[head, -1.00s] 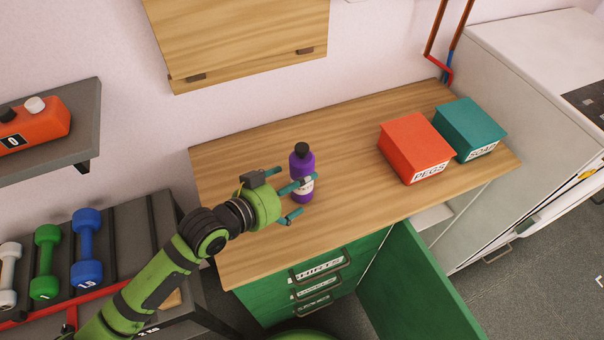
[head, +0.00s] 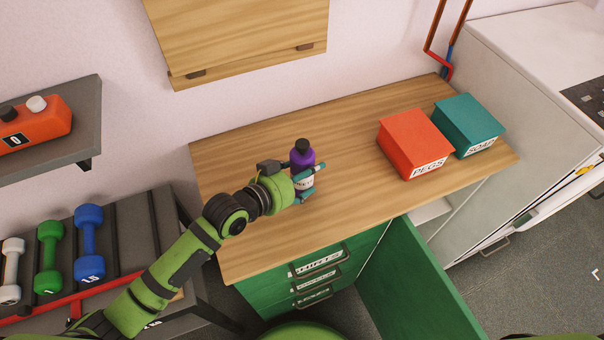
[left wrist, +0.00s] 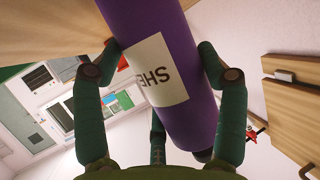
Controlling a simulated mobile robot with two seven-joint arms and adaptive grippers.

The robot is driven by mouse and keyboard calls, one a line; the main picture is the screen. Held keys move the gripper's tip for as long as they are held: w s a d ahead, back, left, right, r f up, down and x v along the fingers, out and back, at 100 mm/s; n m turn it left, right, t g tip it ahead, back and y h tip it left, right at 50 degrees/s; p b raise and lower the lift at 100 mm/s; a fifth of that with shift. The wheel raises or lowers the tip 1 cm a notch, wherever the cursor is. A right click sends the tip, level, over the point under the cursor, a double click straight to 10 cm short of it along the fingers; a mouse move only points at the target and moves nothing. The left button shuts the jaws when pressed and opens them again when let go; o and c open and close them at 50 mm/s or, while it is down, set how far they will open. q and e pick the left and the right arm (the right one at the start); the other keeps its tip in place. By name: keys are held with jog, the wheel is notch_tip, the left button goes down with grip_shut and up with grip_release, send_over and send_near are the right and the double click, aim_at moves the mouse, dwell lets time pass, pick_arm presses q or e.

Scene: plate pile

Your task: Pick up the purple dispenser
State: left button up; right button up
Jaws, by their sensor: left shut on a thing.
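The purple dispenser (head: 301,160) is a bottle with a black cap and a white label, upright at the wooden counter (head: 250,240). My left gripper (head: 308,182) is shut around its middle, with teal fingers on both sides. In the left wrist view the purple dispenser (left wrist: 160,45) fills the space between the fingers of my left gripper (left wrist: 160,90), and part of its label shows. Whether its base touches the counter I cannot tell. My right gripper is not in view.
An orange PEGS box (head: 408,140) and a teal SOAP box (head: 470,120) stand at the counter's right. Below are green drawers (head: 325,285) and an open green door (head: 410,290). Dumbbells (head: 50,255) sit on a rack at left. The counter's middle is clear.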

aim_at(297, 170)
pick_arm(q)
jog(key=shift+r, duration=0.65)
notch_tip(297, 170, up, 3)
jog(key=shift+f+b, duration=0.15)
jog(key=shift+b, duration=0.25)
jog(key=s+d+r+b, duration=0.1)
jog(key=s+d+r, duration=0.5)
jog(key=d, duration=0.4)
jog(key=shift+r, duration=0.6)
jog(key=w+a+f, duration=0.2)
jog(key=a, duration=0.1)
jog(key=w+a+f+p, duration=0.1)
jog(key=a+f, duration=0.2)
jog(key=w+a+f, duration=0.2)
jog(key=a+f, duration=0.1)
jog(key=shift+w+a, duration=0.35)
jog(key=shift+a, duration=0.05)
jog(key=shift+w+a+f, duration=0.1)
jog(key=shift+w+a, duration=0.05)
jog(key=shift+a, duration=0.1)
jog(key=shift+f+b, duration=1.2)
jog(key=shift+f, duration=0.05)
